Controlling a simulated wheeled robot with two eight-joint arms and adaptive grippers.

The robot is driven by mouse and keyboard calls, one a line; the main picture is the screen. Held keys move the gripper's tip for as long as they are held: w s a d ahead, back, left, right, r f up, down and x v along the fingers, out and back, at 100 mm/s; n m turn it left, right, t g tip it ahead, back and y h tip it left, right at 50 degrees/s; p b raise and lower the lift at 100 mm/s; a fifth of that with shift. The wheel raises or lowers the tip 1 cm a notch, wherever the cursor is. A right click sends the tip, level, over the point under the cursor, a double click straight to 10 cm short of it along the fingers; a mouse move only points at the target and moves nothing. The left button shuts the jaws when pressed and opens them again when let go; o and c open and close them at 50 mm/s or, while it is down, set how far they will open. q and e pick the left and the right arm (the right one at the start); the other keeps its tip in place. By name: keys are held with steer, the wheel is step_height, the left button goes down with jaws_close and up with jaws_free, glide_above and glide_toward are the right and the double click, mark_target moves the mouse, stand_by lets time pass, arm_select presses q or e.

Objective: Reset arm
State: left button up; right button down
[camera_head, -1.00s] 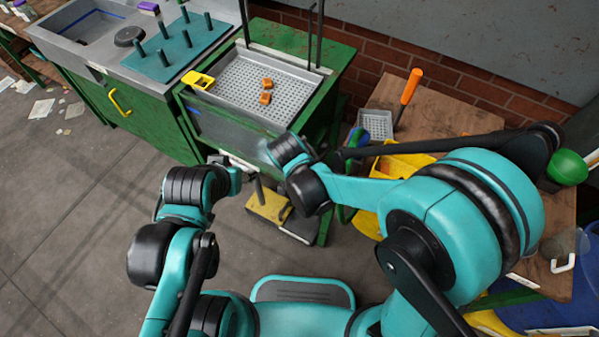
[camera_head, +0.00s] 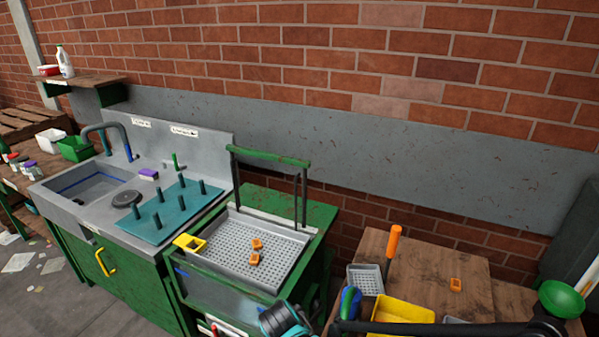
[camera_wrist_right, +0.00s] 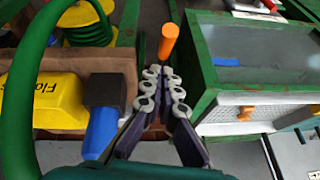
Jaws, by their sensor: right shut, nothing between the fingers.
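My right gripper (camera_wrist_right: 163,78) shows in the right wrist view. Its fingers are together at the tips with nothing between them. An orange handle (camera_wrist_right: 168,42) stands just past the fingertips and looks apart from them, though the depth is hard to judge. In the head view, a teal and black part of my right arm (camera_head: 285,320) shows at the bottom edge, in front of the green stand. The right gripper's fingers are not visible there. My left arm and gripper are out of view.
A perforated grey tray (camera_head: 225,250) holds two orange blocks (camera_head: 257,244) on the green stand. Left of it is a teal peg board (camera_head: 140,228) by a sink (camera_head: 85,185).

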steer(key=s+d+r+n, duration=0.2)
steer(key=s+d+r, duration=0.2)
steer(key=d, duration=0.2)
steer(key=s+d+r+n+t+y, duration=0.1)
steer(key=s+d+r+n, duration=0.1)
steer(key=d, duration=0.4)
steer(key=s+d+r+n+t, duration=0.1)
steer(key=s+d+r+n, duration=0.1)
steer(key=s+d+r, duration=0.3)
steer(key=shift+s+d+r+n+y, duration=0.35)
steer(key=shift+s+d+n, duration=0.1)
steer(key=shift+d, duration=0.45)
